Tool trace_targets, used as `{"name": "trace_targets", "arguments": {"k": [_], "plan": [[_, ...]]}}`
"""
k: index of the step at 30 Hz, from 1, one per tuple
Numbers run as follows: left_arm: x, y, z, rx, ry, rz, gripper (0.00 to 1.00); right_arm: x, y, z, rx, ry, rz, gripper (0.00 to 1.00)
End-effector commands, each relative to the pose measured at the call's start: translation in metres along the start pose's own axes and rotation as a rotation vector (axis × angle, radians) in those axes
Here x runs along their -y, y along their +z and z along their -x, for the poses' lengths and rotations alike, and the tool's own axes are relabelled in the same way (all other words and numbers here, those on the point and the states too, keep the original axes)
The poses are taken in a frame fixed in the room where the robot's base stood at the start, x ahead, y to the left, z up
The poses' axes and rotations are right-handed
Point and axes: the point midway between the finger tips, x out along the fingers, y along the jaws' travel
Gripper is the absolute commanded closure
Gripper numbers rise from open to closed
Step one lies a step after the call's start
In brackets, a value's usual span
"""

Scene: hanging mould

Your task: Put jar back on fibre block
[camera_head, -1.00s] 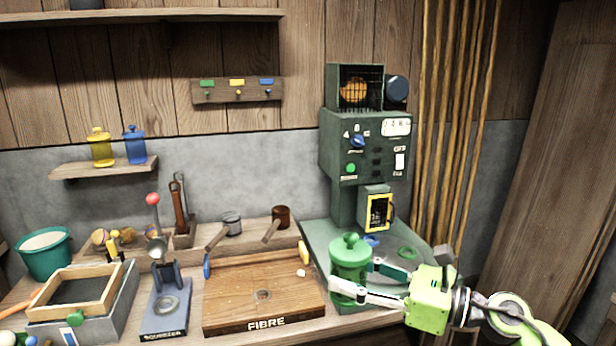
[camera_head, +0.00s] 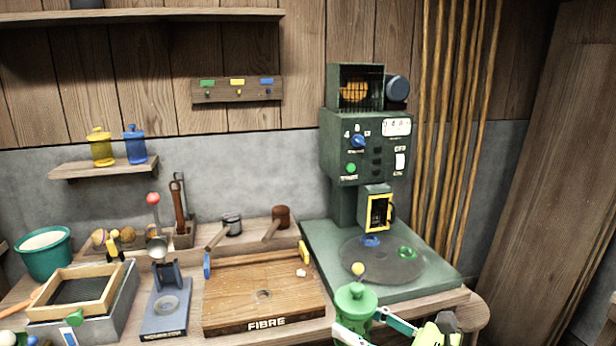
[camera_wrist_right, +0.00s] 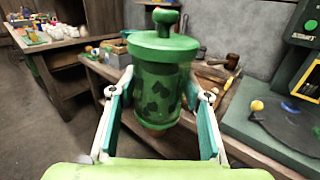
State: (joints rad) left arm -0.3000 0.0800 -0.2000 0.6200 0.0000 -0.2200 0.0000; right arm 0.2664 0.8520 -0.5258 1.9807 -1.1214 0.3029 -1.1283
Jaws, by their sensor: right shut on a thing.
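A green lidded jar (camera_head: 354,306) with a round knob is at the lower edge of the head view, in front of the bench. My right gripper (camera_head: 371,326) is shut on it. In the right wrist view the jar (camera_wrist_right: 158,85) stands upright between the two fingers of my right gripper (camera_wrist_right: 158,100), with dark leaf marks on its side. The wooden block marked FIBRE (camera_head: 264,322) lies on the bench to the left of the jar, with a small round recess in its top. My left gripper is not in view.
A green machine (camera_head: 350,205) with a dark round plate (camera_head: 383,260) stands behind the jar. A yellow ball (camera_head: 358,269) shows near the plate's edge. The squeezer (camera_head: 166,310) stands left of the block. Two mallets lie behind the block. Yellow and blue jars sit on a small shelf (camera_head: 70,170).

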Motion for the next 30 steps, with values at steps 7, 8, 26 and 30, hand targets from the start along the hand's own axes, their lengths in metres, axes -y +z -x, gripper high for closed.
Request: {"name": "trace_targets", "arguments": {"k": [7,8,26,30], "plan": [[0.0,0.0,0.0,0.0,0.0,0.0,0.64,-0.03,-0.036,0.029,-0.001,-0.124,-0.003,0.88],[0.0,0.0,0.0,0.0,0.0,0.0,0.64,-0.034,-0.04,0.034,-0.003,-0.142,0.0,0.88],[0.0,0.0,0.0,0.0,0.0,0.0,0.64,-0.077,-0.073,0.138,-0.002,-0.526,-0.002,0.88],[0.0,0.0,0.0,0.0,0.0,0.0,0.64,-0.081,-0.074,0.159,0.0,-0.593,0.0,0.88]]}}
